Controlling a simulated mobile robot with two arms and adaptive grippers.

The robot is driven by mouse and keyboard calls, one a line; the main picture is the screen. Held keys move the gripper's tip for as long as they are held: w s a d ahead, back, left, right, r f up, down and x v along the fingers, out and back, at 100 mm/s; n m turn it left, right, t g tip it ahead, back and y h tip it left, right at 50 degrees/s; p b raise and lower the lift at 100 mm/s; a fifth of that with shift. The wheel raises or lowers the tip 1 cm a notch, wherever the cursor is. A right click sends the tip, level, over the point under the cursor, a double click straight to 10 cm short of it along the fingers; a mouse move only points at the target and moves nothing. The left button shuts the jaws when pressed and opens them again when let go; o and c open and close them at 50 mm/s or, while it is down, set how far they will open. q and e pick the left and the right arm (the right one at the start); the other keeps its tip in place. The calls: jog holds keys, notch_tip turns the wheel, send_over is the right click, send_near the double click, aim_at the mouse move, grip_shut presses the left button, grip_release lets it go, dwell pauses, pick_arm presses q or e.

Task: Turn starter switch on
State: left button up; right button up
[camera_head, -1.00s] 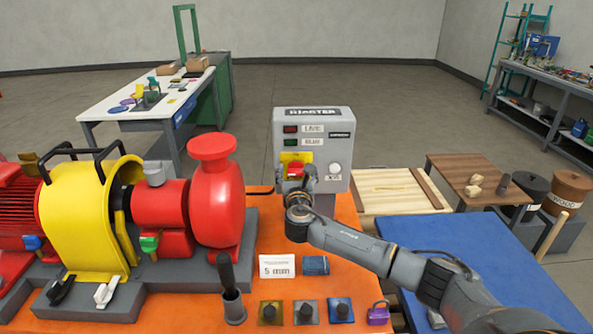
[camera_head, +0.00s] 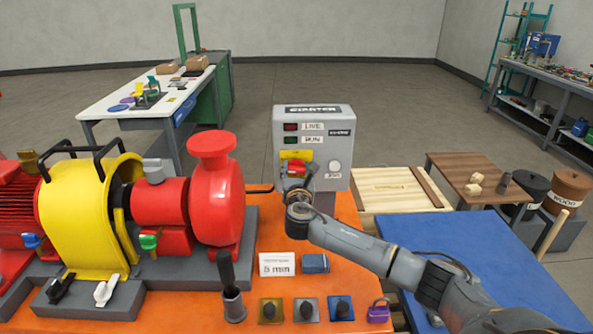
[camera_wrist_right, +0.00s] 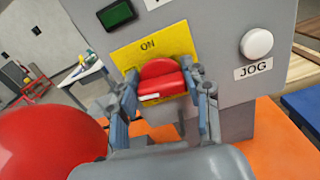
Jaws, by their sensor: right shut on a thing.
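My left gripper is not in view.
A white JOG button (camera_wrist_right: 257,43) is right of the switch. The red pump casing (camera_head: 216,195) stands close on the left. A blue mat (camera_head: 470,265) is at right.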

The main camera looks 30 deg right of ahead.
jog(key=m+b, duration=0.1)
jog(key=m, duration=0.3)
jog(key=shift+f+b, duration=0.1)
jog(key=shift+b, duration=0.25)
jog(key=m+b, duration=0.1)
jog(key=m, duration=0.1)
jog(key=m+b, duration=0.1)
jog(key=m, duration=0.1)
jog(key=shift+s+d+f+m, duration=0.1)
jog(key=shift+d+m, duration=0.05)
jog(key=shift+m, duration=0.25)
jog(key=m+b, duration=0.2)
jog(key=m, duration=0.2)
jog(key=shift+f, duration=0.1)
jog(key=shift+d+m+b, duration=0.1)
jog(key=shift+m+b, duration=0.6)
jog(key=shift+m, duration=1.4)
jog(key=o, duration=1.2)
jog(key=shift+c, duration=0.2)
